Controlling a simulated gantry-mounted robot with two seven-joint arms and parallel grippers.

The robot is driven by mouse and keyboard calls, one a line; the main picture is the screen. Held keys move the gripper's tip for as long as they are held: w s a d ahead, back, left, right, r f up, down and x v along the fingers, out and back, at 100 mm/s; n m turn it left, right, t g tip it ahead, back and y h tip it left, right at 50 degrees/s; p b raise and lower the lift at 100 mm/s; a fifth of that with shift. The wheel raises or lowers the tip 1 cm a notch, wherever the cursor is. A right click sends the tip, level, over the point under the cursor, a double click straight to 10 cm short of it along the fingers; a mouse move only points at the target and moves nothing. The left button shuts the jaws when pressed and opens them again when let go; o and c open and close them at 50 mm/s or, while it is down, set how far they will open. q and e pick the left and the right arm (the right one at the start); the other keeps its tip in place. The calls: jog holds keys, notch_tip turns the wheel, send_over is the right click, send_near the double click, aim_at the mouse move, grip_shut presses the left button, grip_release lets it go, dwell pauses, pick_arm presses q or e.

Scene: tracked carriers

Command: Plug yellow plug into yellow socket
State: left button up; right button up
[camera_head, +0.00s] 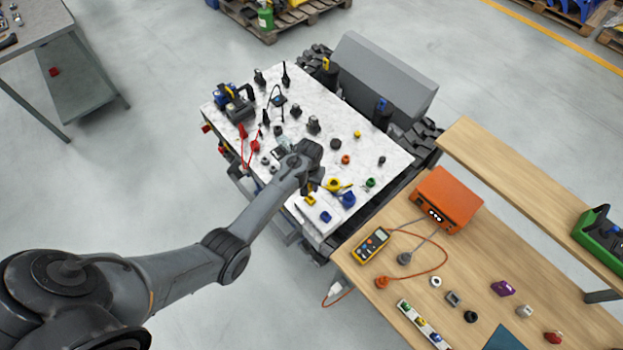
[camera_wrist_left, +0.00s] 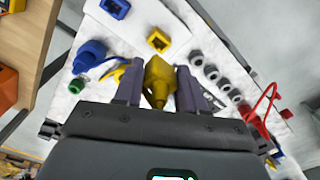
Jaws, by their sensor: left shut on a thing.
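My left gripper (camera_head: 312,188) is over the front part of the white marble-look table top. In the left wrist view its fingers (camera_wrist_left: 158,88) are shut on the yellow plug (camera_wrist_left: 158,78), a chunky body with a tapered end. The head view does not clearly show this plug; my gripper hides it. The yellow socket (camera_wrist_left: 158,40), a square block with a dark opening, lies just beyond the plug in the wrist view. It also shows in the head view (camera_head: 310,201), close to my gripper. Plug and socket look apart. My right gripper is not in view.
A blue square socket (camera_head: 326,217) lies beside the yellow one. A blue plug (camera_head: 348,200), another yellow piece (camera_head: 333,185) and a green part (camera_head: 370,183) lie right of my gripper. Grey rings (camera_wrist_left: 210,73) lie nearby. A wooden bench (camera_head: 480,290) stands at the right.

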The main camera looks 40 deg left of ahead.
pick_arm(q)
jog(key=shift+w+r, duration=0.1)
jog(key=shift+w, duration=0.1)
jog(key=shift+r+p, duration=0.15)
jog(key=shift+p, duration=0.3)
jog(key=shift+f+b, duration=2.1)
jog(key=shift+f, duration=0.95)
jog(key=shift+p, duration=0.5)
jog(key=shift+f+b, duration=0.55)
jog(key=shift+f, duration=0.5)
jog(key=shift+p, duration=0.35)
dwell(0.7)
